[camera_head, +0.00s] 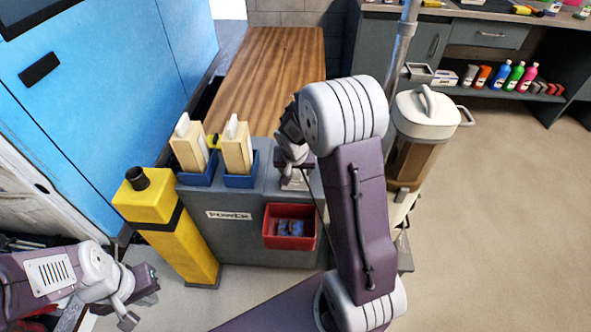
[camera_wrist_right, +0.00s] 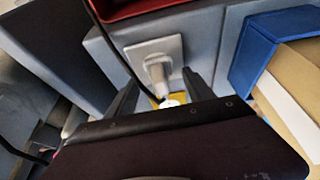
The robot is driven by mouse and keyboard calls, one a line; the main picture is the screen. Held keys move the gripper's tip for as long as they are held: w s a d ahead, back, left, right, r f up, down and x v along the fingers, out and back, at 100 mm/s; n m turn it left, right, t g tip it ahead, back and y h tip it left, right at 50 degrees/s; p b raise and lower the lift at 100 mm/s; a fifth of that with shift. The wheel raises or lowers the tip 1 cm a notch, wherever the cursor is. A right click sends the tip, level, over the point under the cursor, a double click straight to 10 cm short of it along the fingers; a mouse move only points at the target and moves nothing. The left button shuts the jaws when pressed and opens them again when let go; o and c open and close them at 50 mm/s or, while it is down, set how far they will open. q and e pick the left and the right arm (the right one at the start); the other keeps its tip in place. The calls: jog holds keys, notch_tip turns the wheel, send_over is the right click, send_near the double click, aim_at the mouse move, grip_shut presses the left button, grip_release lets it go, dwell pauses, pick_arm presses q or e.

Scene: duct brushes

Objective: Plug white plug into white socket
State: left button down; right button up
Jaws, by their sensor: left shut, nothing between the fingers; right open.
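The white socket (camera_wrist_right: 173,46) is a square plate on the grey cabinet in the right wrist view. The white plug (camera_wrist_right: 157,72) stands out from the plate and appears to meet it; I cannot tell how deep it sits. A thin black cable (camera_wrist_right: 121,57) curves down to the plug's near end. My right gripper (camera_wrist_right: 161,82) is open, one finger on each side of the plug, with visible gaps. In the head view my right gripper (camera_head: 291,160) is above the socket plate (camera_head: 294,182), which it partly hides. My left gripper (camera_head: 142,293) is shut and empty at lower left.
A grey power cabinet (camera_head: 228,236) carries a red bin (camera_head: 290,240) and blue holders (camera_head: 241,181) with beige brushes (camera_head: 237,150). A yellow post (camera_head: 184,240) stands to its left. A lidded container (camera_head: 422,125) stands right of my right arm. The floor at right is clear.

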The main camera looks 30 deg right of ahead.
jog(key=p+v, duration=0.2)
jog(key=v, duration=0.6)
jog(key=shift+r+p, duration=0.3)
jog(key=s+a+f+n+g+y, duration=0.1)
jog(key=s+a+f+n, duration=0.1)
jog(key=s+a, duration=0.45)
jog(key=s+a+f+n+g+y, duration=0.2)
jog(key=s+a+n, duration=0.1)
jog(key=s, duration=0.6)
notch_tip(320, 180, up, 18)
jog(key=n+p, duration=0.1)
jog(key=p, duration=1.7)
jog(key=shift+d, duration=0.15)
